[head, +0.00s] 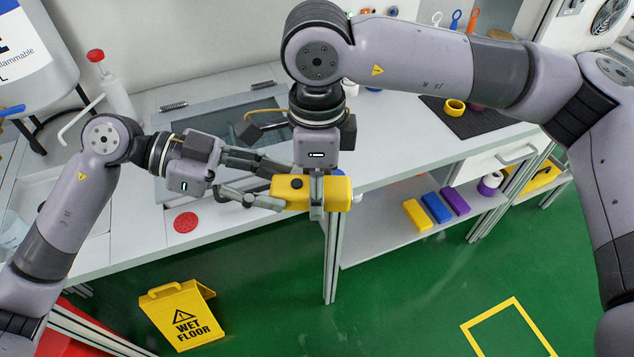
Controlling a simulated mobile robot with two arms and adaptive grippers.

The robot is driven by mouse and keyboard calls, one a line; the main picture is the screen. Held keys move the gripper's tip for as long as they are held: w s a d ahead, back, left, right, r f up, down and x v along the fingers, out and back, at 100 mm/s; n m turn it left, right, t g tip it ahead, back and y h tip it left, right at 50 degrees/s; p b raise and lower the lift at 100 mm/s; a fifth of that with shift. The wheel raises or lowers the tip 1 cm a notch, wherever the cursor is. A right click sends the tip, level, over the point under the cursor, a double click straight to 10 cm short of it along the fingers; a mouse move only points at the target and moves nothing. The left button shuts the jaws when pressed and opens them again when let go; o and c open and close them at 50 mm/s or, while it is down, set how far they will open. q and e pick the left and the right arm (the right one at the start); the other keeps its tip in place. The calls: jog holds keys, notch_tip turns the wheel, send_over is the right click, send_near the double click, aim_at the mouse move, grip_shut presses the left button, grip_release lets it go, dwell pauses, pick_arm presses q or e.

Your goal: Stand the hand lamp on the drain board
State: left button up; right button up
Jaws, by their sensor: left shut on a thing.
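The yellow hand lamp (336,194), a box-like body with a dark round knob on its side, is held level in the air in front of the counter's edge. My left gripper (281,190) reaches in from the left and is shut on its left end. My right gripper (316,196) points down from above, with a finger across the lamp's near side. Its other finger is hidden, so I cannot tell whether it grips. A pale sink-like surface (96,222) at the left is partly behind my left arm; I cannot make out the drain board surely.
A red disc (185,222) lies on the counter by a dark panel (235,122). A red-capped bottle (117,96) stands behind my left arm. A yellow wet floor sign (180,315) stands on the green floor. Coloured blocks (436,207) lie on the lower shelf.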

jog(key=c, duration=0.8)
pick_arm(q)
jog(key=o, duration=1.3)
pick_arm(e)
jog(key=shift+c, duration=0.9)
